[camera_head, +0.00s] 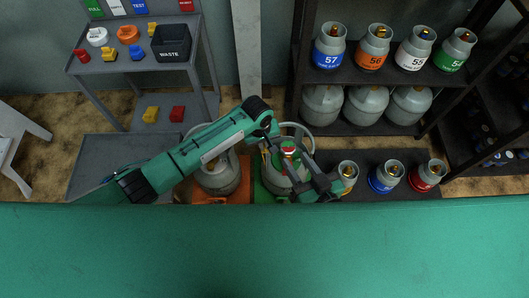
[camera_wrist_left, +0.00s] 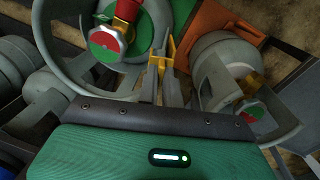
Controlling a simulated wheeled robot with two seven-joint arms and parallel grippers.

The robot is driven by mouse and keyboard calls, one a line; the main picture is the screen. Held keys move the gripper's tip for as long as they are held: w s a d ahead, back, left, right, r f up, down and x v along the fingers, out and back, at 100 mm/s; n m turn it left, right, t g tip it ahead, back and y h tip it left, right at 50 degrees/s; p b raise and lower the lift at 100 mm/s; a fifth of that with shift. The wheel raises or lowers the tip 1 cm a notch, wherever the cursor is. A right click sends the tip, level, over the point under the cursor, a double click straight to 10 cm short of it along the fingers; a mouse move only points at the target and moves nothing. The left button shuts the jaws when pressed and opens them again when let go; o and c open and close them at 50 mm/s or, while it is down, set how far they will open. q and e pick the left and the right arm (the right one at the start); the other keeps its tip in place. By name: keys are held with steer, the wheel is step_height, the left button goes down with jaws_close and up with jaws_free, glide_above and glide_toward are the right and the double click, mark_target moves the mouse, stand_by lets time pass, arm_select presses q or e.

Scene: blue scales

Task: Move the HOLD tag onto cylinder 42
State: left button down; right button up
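My left gripper (camera_wrist_left: 163,72) has its fingers close together around a thin yellow piece (camera_wrist_left: 171,50), which looks like the HOLD tag seen nearly edge-on; no lettering shows. It is beside the collar ring of a grey cylinder with a red and green handwheel (camera_wrist_left: 108,44). In the head view this cylinder stands on the green scale (camera_head: 262,192), partly behind my left forearm and gripper. Another grey cylinder (camera_head: 217,178) stands on the orange scale (camera_head: 202,198) to its left. I cannot read the number 42 on either. My right gripper is not in view.
A grey cart (camera_head: 120,67) at the left holds coloured caps, a black WASTE bin (camera_head: 172,46) and a row of tags behind. A dark shelf (camera_head: 365,75) at the right holds numbered cylinders. Several small cylinders (camera_head: 382,180) stand right of the green scale.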

arm_select(q)
steer(key=shift+r+p, duration=2)
steer(key=shift+p, duration=0.8)
